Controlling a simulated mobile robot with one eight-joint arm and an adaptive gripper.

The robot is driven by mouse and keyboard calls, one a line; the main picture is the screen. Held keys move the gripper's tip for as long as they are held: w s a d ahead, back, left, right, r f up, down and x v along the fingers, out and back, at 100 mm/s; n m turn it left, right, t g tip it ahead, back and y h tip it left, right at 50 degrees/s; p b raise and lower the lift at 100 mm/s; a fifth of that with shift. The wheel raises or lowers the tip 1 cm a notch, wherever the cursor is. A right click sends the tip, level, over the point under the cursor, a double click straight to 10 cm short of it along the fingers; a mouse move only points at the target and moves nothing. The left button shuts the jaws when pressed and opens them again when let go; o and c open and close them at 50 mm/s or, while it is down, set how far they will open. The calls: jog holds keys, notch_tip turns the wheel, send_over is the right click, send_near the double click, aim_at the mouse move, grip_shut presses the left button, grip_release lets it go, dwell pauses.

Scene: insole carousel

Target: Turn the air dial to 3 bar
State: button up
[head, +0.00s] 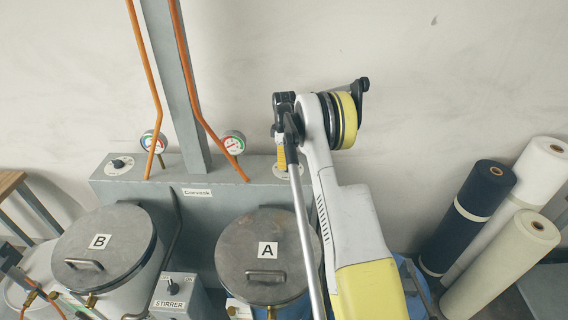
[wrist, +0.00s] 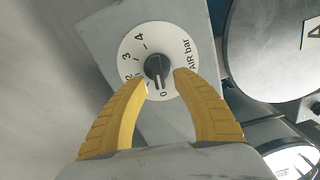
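The air dial (wrist: 133,47) is a round white plate marked "AIR bar" with numbers from 0 to 4, seen in the wrist view. Its black knob (wrist: 158,67) has a white mark pointing down toward the 0 end of the scale. My gripper (wrist: 161,77) is open, its two yellow fingers on either side of the knob's lower part, with no clear contact visible. In the head view my gripper (head: 281,160) points down at the right part of the grey box (head: 240,178) and hides most of the dial there.
Two round gauges, left (head: 153,141) and right (head: 234,143), stand by orange pipes above the box. Another dial (head: 119,164) is at the box's left. Lidded tanks B (head: 105,245) and A (head: 265,262) stand in front. Rolls (head: 480,195) stand at right.

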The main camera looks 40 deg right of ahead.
jog(key=shift+f, duration=0.45)
grip_shut()
